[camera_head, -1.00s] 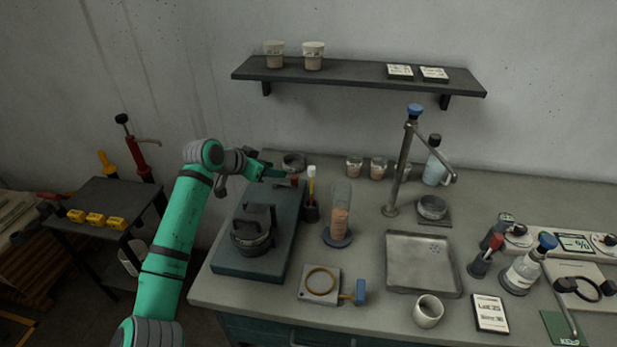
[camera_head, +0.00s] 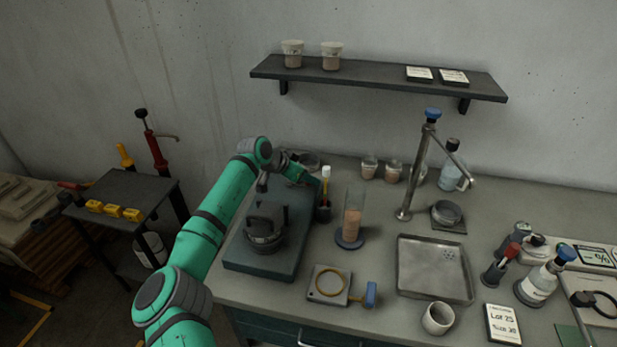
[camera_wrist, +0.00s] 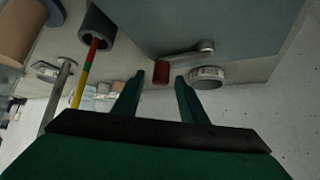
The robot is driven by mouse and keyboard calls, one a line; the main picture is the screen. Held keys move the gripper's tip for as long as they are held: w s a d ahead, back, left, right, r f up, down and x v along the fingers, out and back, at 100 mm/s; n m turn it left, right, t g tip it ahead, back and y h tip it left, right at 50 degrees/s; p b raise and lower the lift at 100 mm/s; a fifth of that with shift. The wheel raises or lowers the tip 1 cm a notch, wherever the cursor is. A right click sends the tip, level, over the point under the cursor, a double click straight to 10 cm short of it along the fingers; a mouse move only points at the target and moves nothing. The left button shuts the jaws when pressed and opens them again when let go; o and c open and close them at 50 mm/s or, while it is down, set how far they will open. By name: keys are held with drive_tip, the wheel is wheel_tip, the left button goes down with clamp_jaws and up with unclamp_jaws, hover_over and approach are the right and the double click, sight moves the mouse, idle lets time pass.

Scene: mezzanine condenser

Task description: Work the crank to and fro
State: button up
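The crank shows in the wrist view as a grey arm (camera_wrist: 190,52) with a red handle (camera_wrist: 161,72) at its end. It lies beside the blue-grey base (camera_head: 285,245) of a machine on the bench. My gripper (camera_wrist: 160,80) is open, with one finger on each side of the red handle in that view. The handle appears at the fingertips, and I see a gap to each finger. In the head view my gripper (camera_head: 311,179) is at the back right of the base, and it hides the red handle.
Close right of my gripper stands a dark holder (camera_head: 322,213) with coloured sticks (camera_head: 326,180). A cylinder of brown grains (camera_head: 352,222) stands beyond it. A square plate with a ring (camera_head: 329,286) and a metal tray (camera_head: 435,270) are nearer. A shelf (camera_head: 380,78) hangs above.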

drive_tip(key=shift+w+d+f, duration=0.25)
drive_tip(key=shift+d+f, duration=0.05)
drive_tip(key=shift+f, duration=0.1)
clamp_jaws()
